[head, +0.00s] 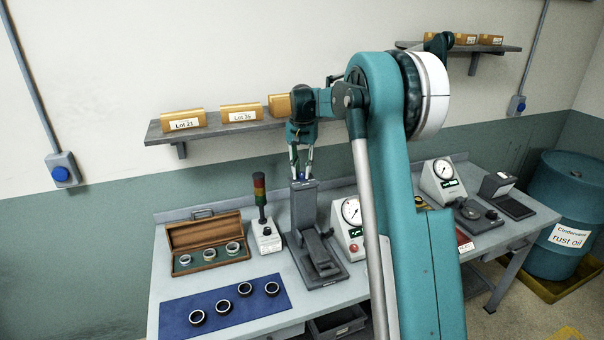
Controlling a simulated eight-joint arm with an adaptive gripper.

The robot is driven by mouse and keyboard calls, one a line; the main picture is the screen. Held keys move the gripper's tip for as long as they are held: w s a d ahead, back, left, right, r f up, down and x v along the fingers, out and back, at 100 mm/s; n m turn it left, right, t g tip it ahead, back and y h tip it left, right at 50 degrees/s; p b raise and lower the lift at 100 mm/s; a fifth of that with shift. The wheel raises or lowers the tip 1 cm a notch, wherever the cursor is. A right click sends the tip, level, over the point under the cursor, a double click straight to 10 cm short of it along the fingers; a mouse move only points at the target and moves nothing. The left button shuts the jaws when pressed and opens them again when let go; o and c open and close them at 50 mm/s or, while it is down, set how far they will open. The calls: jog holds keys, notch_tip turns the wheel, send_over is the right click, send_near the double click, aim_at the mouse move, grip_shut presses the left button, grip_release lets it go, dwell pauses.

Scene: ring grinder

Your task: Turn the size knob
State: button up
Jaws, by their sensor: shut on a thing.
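The grey ring grinder (303,212) stands on the bench, with an upright column and a low base in front. My gripper (302,174) points down at the top of the column. Its two fingers come down on either side of a small part there, and it is shut on the size knob. The knob itself is mostly hidden between the fingertips and too small to make out clearly. Several dark rings (223,305) lie on a blue mat (178,311) at the front left.
A wooden case (210,226) with rings and a signal light (265,237) stand left of the grinder. A dial gauge box (352,212) stands close on its right. A shelf (160,136) with yellow boxes (240,112) is behind my gripper. My arm hides part of the bench.

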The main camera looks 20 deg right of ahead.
aim_at(302, 173)
jog(key=n, duration=0.4)
jog(key=shift+n+b, duration=0.3)
jog(key=shift+b, duration=0.1)
jog(key=n, duration=0.3)
jog(key=shift+n, duration=0.3)
jog(key=n, duration=0.4)
jog(key=shift+n+b, duration=0.3)
jog(key=shift+b, duration=0.1)
jog(key=n, duration=0.4)
jog(key=o, duration=0.9)
jog(key=shift+r, duration=0.1)
notch_tip(302, 173, up, 12)
